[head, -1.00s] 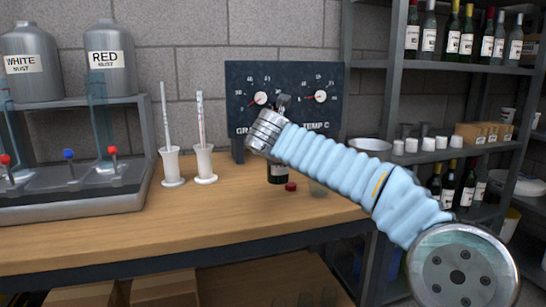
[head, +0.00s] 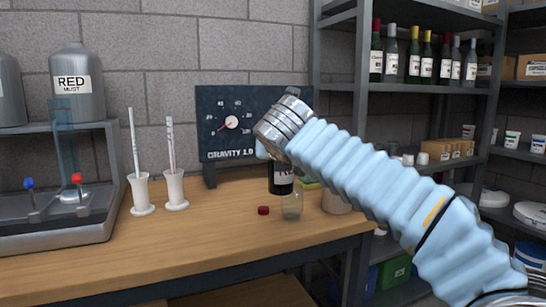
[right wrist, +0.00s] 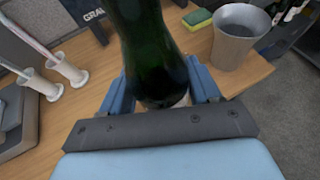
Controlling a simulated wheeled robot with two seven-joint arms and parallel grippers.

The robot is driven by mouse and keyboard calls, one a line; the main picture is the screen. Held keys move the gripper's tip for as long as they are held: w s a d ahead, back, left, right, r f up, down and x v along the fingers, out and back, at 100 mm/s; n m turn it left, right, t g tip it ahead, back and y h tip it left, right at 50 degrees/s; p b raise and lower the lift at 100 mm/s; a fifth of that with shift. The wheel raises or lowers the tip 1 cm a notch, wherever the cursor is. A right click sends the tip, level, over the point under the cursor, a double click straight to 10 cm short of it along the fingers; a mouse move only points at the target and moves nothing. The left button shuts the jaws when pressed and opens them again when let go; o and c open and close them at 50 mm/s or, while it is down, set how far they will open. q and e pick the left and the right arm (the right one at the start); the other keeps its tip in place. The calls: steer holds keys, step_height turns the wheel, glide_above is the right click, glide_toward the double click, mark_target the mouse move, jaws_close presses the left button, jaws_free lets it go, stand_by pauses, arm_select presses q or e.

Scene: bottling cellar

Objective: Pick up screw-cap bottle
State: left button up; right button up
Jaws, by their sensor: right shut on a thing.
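A dark green bottle (head: 281,178) with a dark label shows under my right wrist in the head view, its upper part hidden by my arm. In the right wrist view the bottle (right wrist: 150,45) stands between the two blue fingers of my right gripper (right wrist: 163,90), which is shut on it. The bottle's base looks a little above the table, though its clearance is hard to judge. A red cap (head: 263,210) lies on the wooden table (head: 180,240), apart from the bottle. My left gripper is not in view.
A clear glass (head: 291,207) stands just in front of the bottle. A grey pot (right wrist: 240,35) and a sponge (right wrist: 197,18) are close by. Two white cylinders (head: 141,195) stand left, before a gauge panel (head: 225,110).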

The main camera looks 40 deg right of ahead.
steer(key=shift+s+r, duration=0.3)
steer(key=shift+s, duration=0.25)
steer(key=shift+d, duration=0.1)
stand_by(0.3)
